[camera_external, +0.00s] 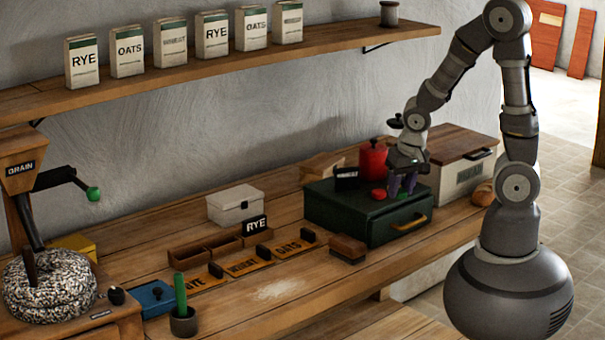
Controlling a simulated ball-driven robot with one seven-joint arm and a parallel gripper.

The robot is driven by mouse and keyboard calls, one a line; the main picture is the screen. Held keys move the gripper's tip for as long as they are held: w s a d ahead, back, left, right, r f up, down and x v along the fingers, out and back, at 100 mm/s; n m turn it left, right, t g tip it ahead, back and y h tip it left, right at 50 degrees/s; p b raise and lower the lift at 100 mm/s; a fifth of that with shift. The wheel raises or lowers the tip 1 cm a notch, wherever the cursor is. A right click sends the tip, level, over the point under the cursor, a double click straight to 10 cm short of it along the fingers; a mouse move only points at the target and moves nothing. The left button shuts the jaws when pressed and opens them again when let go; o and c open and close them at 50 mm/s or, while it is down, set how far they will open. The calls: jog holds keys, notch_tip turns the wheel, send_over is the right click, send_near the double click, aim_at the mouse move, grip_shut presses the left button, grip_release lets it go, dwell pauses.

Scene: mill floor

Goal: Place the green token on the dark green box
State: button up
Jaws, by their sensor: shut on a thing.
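The dark green box (335,213), with a brass handle on its front, stands at the right part of the bench. My gripper (402,188) is just above the right part of the box's top, pointing down. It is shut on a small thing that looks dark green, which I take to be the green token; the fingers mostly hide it. I cannot tell whether it touches the box top. No other green token shows on the bench.
On the box, a red round token (378,193) lies left of my gripper, with a red canister (373,160) and a black tag (346,178) behind. A cream bin (465,177) with a wooden lid stands right. A brown block (347,249) sits in front.

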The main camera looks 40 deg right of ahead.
jog(key=p, duration=0.3)
jog(key=shift+w+r, duration=0.25)
jog(key=shift+r, duration=0.05)
jog(key=b, duration=0.2)
send_over(361, 203)
jog(key=s, duration=0.2)
jog(key=shift+s+f, duration=0.2)
jog(key=shift+f, duration=0.7)
jog(key=shift+w, duration=0.65)
jog(key=shift+f+b, duration=0.6)
jog(key=shift+f, duration=1.15)
